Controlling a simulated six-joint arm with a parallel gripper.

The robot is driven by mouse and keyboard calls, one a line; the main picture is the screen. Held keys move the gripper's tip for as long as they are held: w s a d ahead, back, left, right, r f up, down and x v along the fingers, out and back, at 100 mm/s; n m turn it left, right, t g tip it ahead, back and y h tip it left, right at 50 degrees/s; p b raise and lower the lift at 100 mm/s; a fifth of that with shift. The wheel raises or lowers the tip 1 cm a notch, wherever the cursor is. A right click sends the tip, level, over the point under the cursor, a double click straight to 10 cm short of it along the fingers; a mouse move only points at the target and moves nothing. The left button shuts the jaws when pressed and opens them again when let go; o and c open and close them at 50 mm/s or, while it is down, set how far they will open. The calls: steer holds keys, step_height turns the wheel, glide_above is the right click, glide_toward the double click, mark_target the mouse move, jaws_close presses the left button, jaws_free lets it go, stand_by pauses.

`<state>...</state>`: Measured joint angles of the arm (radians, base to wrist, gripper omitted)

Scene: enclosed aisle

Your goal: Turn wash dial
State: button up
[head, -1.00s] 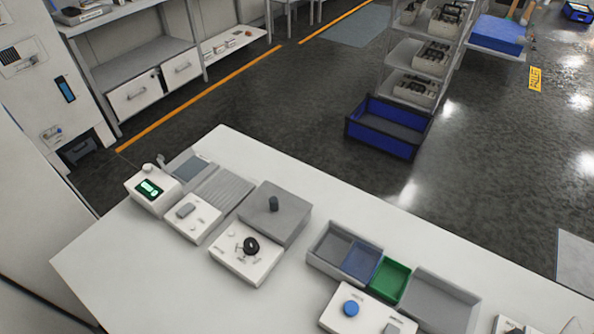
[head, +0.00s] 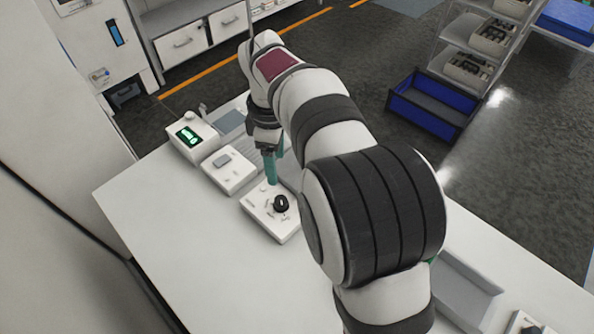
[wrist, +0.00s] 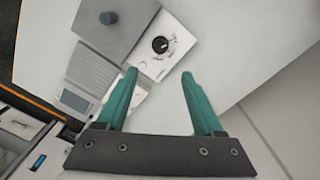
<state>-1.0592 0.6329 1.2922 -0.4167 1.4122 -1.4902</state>
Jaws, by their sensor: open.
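The wash dial appears to be the black round knob (head: 281,203) on a small white panel box (head: 262,222) on the white table. In the wrist view the black knob (wrist: 160,45) sits on its white box (wrist: 168,62), ahead of the fingertips and between their lines. My gripper (head: 271,178) has teal fingers and hangs above the table by the far side of the dial box. In the wrist view my gripper (wrist: 158,76) is open and empty, apart from the dial. Whether the fingers touch anything cannot be told from the head view.
A white box with a green display (head: 190,137) and a white switch box (head: 229,170) stand left of the dial. A grey block with a dark post (wrist: 112,25) is beside it. My arm hides much of the table's right part. The table's (head: 165,235) near-left area is clear.

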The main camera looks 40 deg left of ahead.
mark_target(280, 200)
steer(key=f, duration=1.4)
steer(key=shift+w+f, duration=0.15)
steer(key=shift+w, duration=0.05)
jaws_close()
